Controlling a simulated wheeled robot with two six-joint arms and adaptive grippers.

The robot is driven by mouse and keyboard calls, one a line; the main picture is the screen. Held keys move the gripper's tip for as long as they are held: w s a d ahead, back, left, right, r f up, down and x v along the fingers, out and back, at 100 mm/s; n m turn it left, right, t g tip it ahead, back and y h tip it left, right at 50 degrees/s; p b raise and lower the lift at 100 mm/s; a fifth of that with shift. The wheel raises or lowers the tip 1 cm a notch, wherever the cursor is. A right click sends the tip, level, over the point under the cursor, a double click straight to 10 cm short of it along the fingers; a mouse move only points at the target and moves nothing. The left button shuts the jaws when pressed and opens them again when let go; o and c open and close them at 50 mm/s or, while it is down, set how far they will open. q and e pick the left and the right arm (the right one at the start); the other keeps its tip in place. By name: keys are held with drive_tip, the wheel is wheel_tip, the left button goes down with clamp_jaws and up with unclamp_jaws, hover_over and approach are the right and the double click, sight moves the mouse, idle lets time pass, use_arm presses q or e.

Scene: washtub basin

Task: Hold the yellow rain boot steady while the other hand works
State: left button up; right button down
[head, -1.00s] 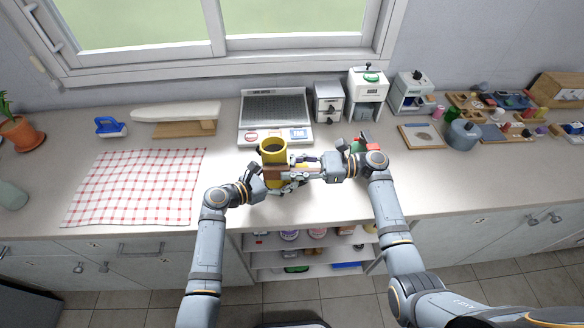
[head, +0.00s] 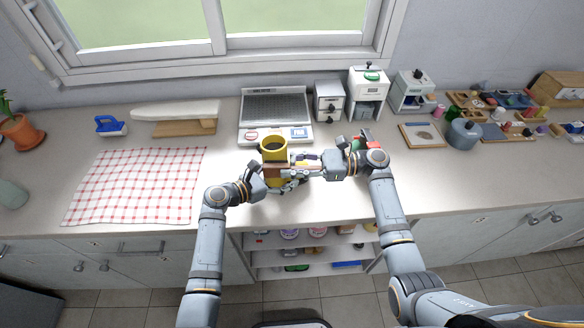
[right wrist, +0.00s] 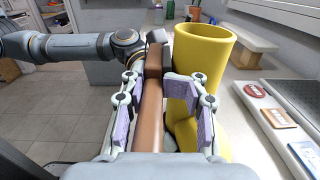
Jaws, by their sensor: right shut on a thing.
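The yellow rain boot (head: 273,156) stands upright at the counter's front, its dark opening facing up. It fills the centre right of the right wrist view (right wrist: 205,62). My right gripper (head: 292,174) is shut on the brown handle of a brush-like tool (right wrist: 150,112), which lies along the boot's side. The tool's blockish far end is close to the boot; I cannot tell whether they touch. My left gripper (head: 256,187) is at the boot's left side. Its fingertips are hidden behind the boot and tool, so its grip is unclear.
A silver washboard-like tray (head: 275,105) stands behind the boot. A red-checked cloth (head: 137,185) lies left, with an ironing board (head: 176,112) behind it. Small appliances (head: 367,92) and several small items stand right. The counter's right front is clear.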

use_arm(q)
drive_tip(key=shift+f, duration=0.1)
use_arm(e)
drive_tip(key=shift+f, duration=0.1)
drive_tip(key=shift+w+f, duration=0.15)
drive_tip(key=shift+f, duration=0.35)
use_arm(q)
drive_tip(key=shift+s, duration=0.1)
use_arm(e)
drive_tip(key=shift+s+d, duration=0.2)
drive_tip(key=shift+s, duration=0.8)
drive_tip(key=shift+s+d, duration=0.15)
drive_tip(key=shift+s, duration=0.85)
use_arm(q)
drive_tip(key=o, duration=1)
drive_tip(key=shift+c, duration=0.2)
drive_tip(key=shift+a, duration=0.1)
